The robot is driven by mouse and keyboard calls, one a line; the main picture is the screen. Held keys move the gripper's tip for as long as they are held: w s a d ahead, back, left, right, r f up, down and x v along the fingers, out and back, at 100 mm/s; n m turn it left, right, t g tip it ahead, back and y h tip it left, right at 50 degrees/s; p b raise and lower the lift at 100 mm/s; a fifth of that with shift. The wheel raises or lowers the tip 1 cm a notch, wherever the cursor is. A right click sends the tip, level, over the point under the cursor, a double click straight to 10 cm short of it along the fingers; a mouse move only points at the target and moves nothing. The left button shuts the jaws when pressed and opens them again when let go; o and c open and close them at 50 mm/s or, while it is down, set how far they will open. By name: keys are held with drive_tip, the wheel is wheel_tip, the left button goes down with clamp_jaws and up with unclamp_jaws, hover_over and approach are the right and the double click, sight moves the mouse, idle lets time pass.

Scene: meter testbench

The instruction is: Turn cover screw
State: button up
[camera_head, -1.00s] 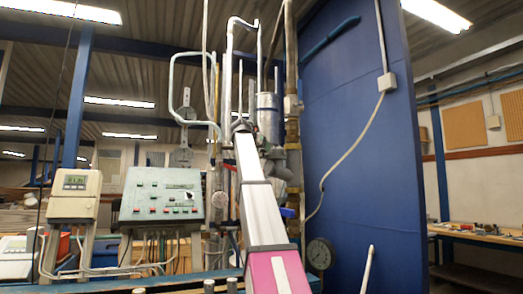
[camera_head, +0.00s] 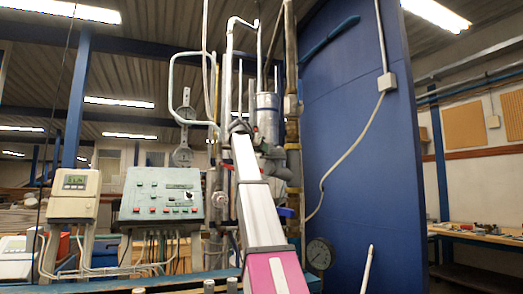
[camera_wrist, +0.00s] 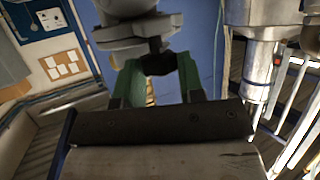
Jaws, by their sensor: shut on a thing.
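In the wrist view, the green fingers of my gripper (camera_wrist: 159,65) are shut around a small dark screw (camera_wrist: 156,45). The screw hangs from the underside of a grey rounded metal body (camera_wrist: 132,30). The fingertips partly cover the screw, so its head is not clear. In the head view, my gripper (camera_head: 239,127) is a small dark shape at the far end of my arm, among the pipes of the test rig. The screw cannot be made out there.
A blue panel (camera_head: 355,190) stands right of the rig. A vertical metal cylinder (camera_head: 266,115) and pipes are close to my gripper. A green control box (camera_head: 161,195) stands to the left. A round gauge (camera_head: 320,254) is at the lower right.

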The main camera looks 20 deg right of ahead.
drive_tip(key=m+g+h, duration=0.1)
drive_tip(key=m+g, duration=0.1)
drive_tip(key=w+m+g, duration=0.1)
drive_tip(key=m+g, duration=0.1)
drive_tip(key=g, duration=0.1)
drive_tip(key=shift+a+m+h, duration=0.1)
drive_tip(key=shift+m+h, duration=0.3)
drive_tip(key=shift+m+g, duration=1.5)
drive_tip(key=shift+g, duration=0.5)
drive_tip(key=o, duration=0.9)
drive_tip(key=v, duration=1)
drive_tip(key=shift+w+a+r, duration=0.15)
drive_tip(key=shift+a+r, duration=0.1)
drive_tip(key=shift+a, duration=0.05)
